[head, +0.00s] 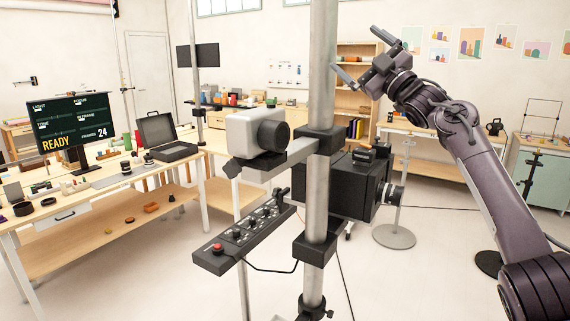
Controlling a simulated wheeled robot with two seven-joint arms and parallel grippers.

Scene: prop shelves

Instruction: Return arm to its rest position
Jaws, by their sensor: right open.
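My right arm comes in from the lower right and is raised, bent at the elbow. My right gripper (362,56) is high in the upper middle right of the head view, just right of the metal pole. Its two fingers are spread apart and nothing shows between them. It looks empty and apart from the pole, though the depth gap is hard to tell. My left gripper is not in the head view.
A metal pole (320,90) stands in the middle, bearing a grey camera (255,133), a black camera (350,190) and a control panel (240,236) with a red button. A workbench (60,215) with a monitor (68,130) is left. Open floor (430,280) lies right of the pole.

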